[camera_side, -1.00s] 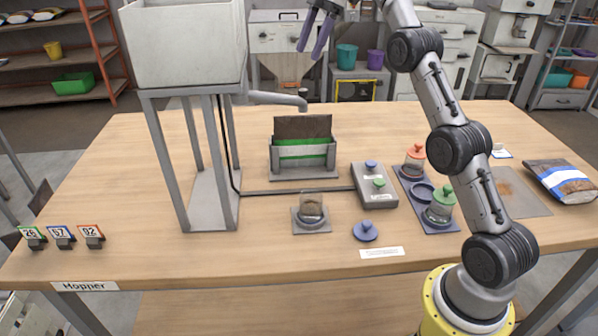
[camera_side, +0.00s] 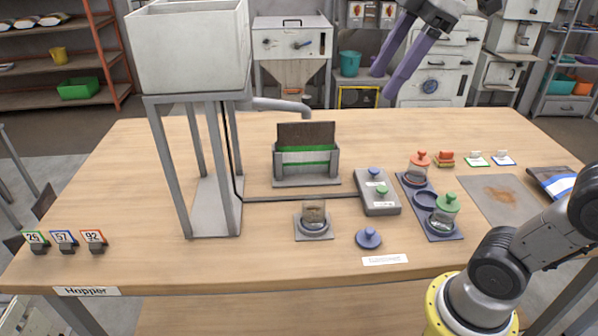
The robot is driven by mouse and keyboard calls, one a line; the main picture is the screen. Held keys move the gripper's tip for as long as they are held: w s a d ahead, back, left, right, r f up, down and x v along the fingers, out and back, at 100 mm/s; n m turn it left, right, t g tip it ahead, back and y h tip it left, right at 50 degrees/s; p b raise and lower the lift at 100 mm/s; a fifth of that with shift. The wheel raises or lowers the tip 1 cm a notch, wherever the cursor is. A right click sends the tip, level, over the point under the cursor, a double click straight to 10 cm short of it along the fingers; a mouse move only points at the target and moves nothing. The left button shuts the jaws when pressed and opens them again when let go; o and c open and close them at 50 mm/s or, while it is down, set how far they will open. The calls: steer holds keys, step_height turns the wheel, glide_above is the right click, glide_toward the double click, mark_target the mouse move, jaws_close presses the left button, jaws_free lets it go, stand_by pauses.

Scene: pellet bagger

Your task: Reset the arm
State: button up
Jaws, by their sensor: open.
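My gripper (camera_side: 396,84), with two purple fingers, hangs high above the back of the table, right of centre. Its fingers are apart and nothing is between them. It touches nothing on the table. Below it and nearer stand a grey button box (camera_side: 378,205) with a blue and a green knob, and a blue tray (camera_side: 446,234) with an orange-lidded jar (camera_side: 419,167) and a green-lidded jar (camera_side: 443,213). A jar without a lid (camera_side: 314,217) sits on a small grey plate, and a blue lid (camera_side: 369,238) lies on the table beside it.
The white hopper (camera_side: 188,50) stands on a metal frame at the left, its spout (camera_side: 285,105) reaching right. A grey holder (camera_side: 307,178) with a green bag stands mid-table. Number tags (camera_side: 65,240) line the left edge. A filled bag (camera_side: 556,186) lies right. The table's back middle is clear.

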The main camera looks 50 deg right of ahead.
steer(key=s+d+f+m+h, duration=0.1)
steer(key=s+f+m, duration=0.3)
steer(key=f, duration=0.5)
steer(key=s+d+f+m+t, duration=0.1)
steer(key=s+f+m, duration=0.2)
steer(key=f, duration=0.6)
steer(key=shift+s+d+f+m+h, duration=0.15)
steer(key=shift+s+f+m+h, duration=0.2)
steer(key=shift+m, duration=1.05)
